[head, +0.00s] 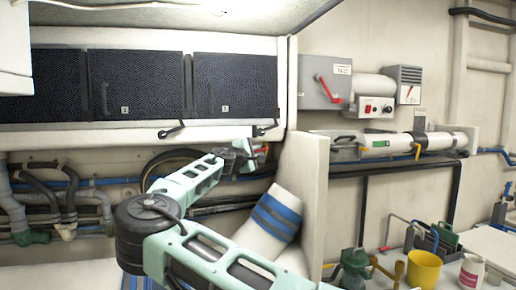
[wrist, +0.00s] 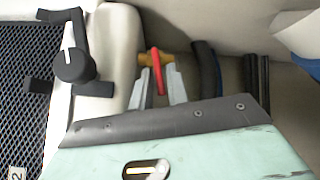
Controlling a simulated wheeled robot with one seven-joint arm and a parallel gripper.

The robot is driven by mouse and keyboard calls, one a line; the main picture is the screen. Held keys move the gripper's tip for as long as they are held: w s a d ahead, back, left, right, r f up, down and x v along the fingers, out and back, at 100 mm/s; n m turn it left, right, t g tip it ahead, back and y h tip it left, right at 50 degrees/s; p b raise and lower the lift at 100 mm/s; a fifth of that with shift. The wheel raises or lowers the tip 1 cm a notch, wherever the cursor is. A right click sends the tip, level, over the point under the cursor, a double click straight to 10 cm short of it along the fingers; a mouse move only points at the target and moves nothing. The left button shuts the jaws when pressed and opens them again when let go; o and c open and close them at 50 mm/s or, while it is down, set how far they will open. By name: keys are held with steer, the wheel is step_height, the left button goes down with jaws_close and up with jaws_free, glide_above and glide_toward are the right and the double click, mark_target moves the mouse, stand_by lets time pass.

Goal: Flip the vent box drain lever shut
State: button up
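A red lever (wrist: 157,70) shows in the wrist view between the two grey fingers of my gripper (wrist: 158,76), with an orange-yellow piece behind it. Gaps show between the lever and the fingers, so my gripper looks open; contact is unclear. In the head view my gripper (head: 250,153) is below the locker's right end, left of the cream panel, with a bit of red (head: 262,150) at its tip. Other red levers are on a grey box (head: 313,78) and a louvred box (head: 409,74) at upper right. No readable label shows which one is the vent box.
A black latch handle (wrist: 75,62) is close left of my gripper, beside a mesh door (head: 235,86). A cream panel (head: 310,180) stands right of my gripper. Hoses and pipes (head: 75,195) run below the locker. A yellow cup (head: 424,268) and bottles are at lower right.

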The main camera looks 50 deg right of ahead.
steer(key=shift+w+d, duration=0.1)
steer(key=shift+d, duration=0.25)
jaws_close()
steer(key=shift+r+m+y+p, duration=0.3)
steer(key=shift+r+m+y, duration=0.1)
steer(key=shift+m+y, duration=0.5)
jaws_free()
steer(key=shift+r, duration=0.1)
